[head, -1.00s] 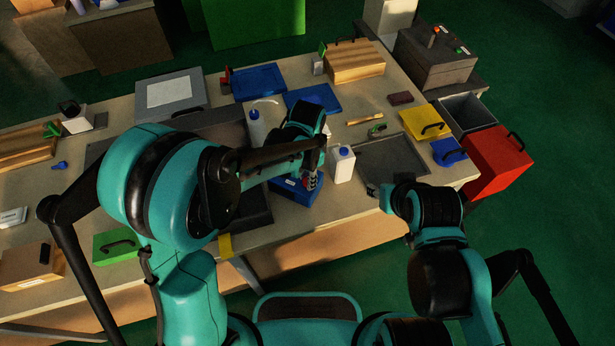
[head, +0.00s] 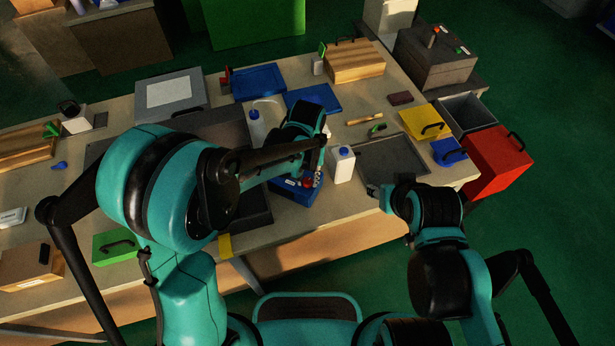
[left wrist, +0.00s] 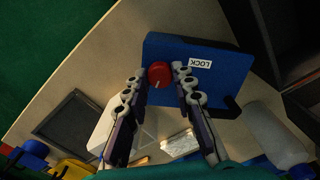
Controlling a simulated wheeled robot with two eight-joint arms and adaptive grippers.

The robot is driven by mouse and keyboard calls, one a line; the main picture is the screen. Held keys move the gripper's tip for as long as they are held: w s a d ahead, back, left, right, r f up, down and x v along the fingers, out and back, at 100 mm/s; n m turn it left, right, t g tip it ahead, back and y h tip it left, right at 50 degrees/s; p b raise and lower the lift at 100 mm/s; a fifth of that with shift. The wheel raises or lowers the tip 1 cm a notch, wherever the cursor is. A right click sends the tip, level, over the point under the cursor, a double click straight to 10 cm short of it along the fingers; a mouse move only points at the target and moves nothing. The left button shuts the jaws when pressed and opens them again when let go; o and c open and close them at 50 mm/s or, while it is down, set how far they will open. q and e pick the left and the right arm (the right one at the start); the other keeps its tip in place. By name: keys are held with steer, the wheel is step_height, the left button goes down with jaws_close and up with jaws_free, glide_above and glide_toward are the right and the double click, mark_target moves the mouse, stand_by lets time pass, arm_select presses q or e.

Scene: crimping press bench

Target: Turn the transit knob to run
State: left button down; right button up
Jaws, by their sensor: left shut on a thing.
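The transit knob (left wrist: 160,73) is a red round knob on a blue box (left wrist: 218,78) with a white LOCK label (left wrist: 200,62). A short pale mark shows on the knob's lower side in the left wrist view. My left gripper (left wrist: 161,72) is shut on the knob, one finger on each side. In the head view the blue box (head: 290,191) sits on the bench under my left gripper (head: 314,181), partly hidden by my arm. No run label is readable. My right gripper (head: 374,191) is by the dark tray; its fingers are too small to judge.
A white bottle with a blue cap (head: 342,165) stands close right of my left gripper. A dark tray (head: 392,158) lies to the right. The bench's front edge is near.

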mark_target(307, 181)
arm_select(q)
steer(key=shift+n, duration=1.5)
steer(key=c, duration=1.3)
jaws_free()
steer(key=shift+o, duration=0.2)
step_height(307, 181, up, 12)
